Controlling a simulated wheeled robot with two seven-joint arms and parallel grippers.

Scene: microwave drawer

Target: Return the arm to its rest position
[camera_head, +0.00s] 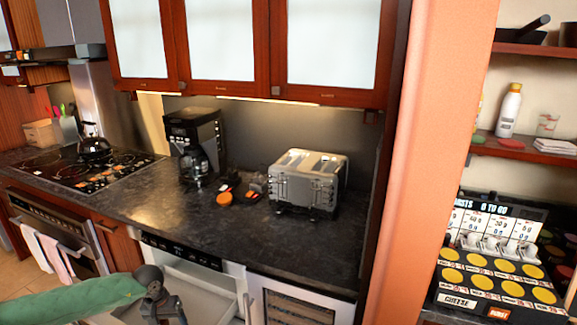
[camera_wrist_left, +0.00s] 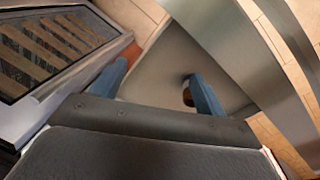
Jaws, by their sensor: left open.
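My left gripper (camera_head: 164,306) is at the lower left of the head view, in front of the microwave drawer (camera_head: 212,291) under the counter. The drawer appears pulled out, with its pale interior showing; my arm hides part of it. In the left wrist view, the two blue fingers of my left gripper (camera_wrist_left: 160,88) are spread apart with nothing between them. A smooth grey panel lies beyond them. I cannot tell whether the fingers touch anything. My right gripper is in neither view.
The dark counter (camera_head: 100,203) holds a coffee maker (camera_head: 196,141), a toaster (camera_head: 309,181) and small orange items. A glass-fronted appliance (camera_head: 292,309) is right of the drawer. An orange pillar (camera_head: 430,130) stands right. Tiled floor (camera_wrist_left: 138,18) shows in the wrist view.

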